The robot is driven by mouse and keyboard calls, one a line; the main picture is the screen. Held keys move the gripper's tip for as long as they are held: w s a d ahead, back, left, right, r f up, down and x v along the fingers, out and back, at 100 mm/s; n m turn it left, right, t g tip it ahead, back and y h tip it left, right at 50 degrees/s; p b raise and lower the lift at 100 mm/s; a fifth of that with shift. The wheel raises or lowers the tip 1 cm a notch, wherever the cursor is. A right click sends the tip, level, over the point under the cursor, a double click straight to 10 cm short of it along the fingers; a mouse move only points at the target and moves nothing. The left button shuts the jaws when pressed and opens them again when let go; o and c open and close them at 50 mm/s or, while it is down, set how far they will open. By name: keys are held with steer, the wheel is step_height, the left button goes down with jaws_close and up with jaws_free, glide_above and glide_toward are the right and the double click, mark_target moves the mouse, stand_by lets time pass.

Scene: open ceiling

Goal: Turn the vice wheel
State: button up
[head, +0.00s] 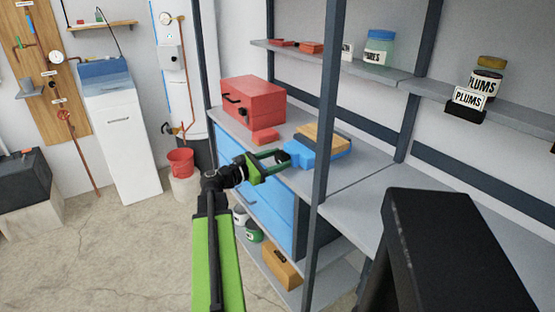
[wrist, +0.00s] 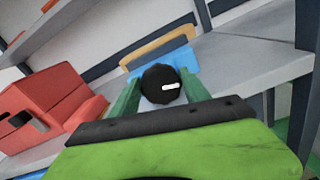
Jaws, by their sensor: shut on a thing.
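The blue vice (head: 300,154) sits on the grey workbench, with a tan wooden piece (head: 322,135) at its back; it also shows in the wrist view (wrist: 184,59). The vice wheel (wrist: 158,76) is a dark round knob with a white mark, in the middle of the wrist view. My gripper (head: 273,158) reaches the front of the vice from the left. Its green fingers stand on either side of the wheel and are shut on it. In the head view I cannot make out the wheel between the fingers.
A dark shelf post (head: 327,120) rises close to the vice's right. Blue drawers (head: 270,203) are below. Jars (head: 378,48) stand on the shelf above.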

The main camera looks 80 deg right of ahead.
steer(key=shift+f+m, duration=0.1)
steer(key=shift+m, duration=1.1)
steer(key=shift+a, duration=0.1)
steer(key=o, duration=1.3)
steer(key=shift+o, duration=0.2)
steer(key=v, duration=1.7)
steer(key=shift+w, duration=0.15)
steer(key=shift+a, duration=0.15)
